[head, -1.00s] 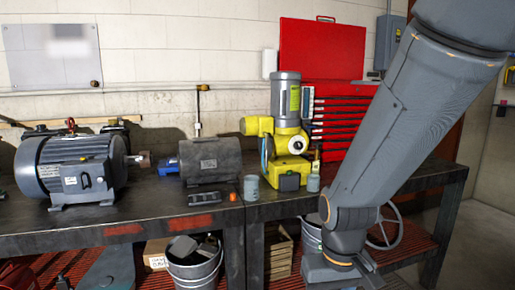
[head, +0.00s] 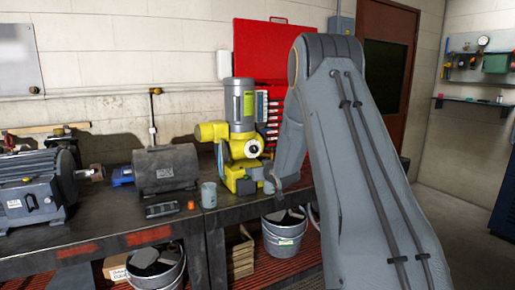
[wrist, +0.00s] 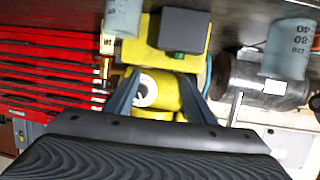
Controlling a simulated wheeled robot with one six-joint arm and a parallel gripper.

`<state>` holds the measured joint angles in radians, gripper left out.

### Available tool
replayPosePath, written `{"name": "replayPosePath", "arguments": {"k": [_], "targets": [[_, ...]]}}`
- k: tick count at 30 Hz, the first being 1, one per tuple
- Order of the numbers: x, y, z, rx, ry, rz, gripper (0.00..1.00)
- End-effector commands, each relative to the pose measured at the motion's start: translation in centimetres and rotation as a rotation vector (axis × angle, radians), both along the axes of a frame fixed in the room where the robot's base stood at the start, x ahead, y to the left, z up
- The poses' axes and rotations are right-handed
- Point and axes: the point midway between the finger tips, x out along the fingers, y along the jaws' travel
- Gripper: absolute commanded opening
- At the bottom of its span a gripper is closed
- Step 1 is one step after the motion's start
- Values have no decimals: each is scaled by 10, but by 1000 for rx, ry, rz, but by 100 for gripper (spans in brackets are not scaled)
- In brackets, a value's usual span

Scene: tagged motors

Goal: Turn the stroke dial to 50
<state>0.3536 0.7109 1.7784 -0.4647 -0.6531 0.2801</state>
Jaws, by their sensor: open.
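A yellow dosing pump (head: 240,170) with a grey upright motor (head: 240,102) stands on the dark workbench. The stroke dial (head: 255,147) is a pale round knob with a dark centre on the pump's front; its scale is too small to read. In the wrist view the picture is upside down, and the dial (wrist: 147,91) shows between the two blue-grey fingers of my gripper (wrist: 158,88). The gripper is open and faces the pump (wrist: 160,50); whether a finger touches the dial I cannot tell.
A grey cup (head: 208,195) with printed numbers stands left of the pump; a second cup (wrist: 122,18) shows in the wrist view. A grey motor (head: 165,170) lies further left. A red tool chest (head: 262,50) stands behind. Buckets (head: 284,230) stand under the bench.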

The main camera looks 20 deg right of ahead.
Motion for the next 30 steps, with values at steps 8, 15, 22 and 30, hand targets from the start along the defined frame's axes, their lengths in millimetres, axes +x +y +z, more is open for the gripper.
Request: {"name": "replayPosePath", "arguments": {"k": [8,15,22,30], "targets": [[33,-50,33,4,-271,81,50],[48,-53,38,4,-309,98,50],[82,-51,38,5,-308,98,50],[108,-50,37,5,-307,97,50]]}}
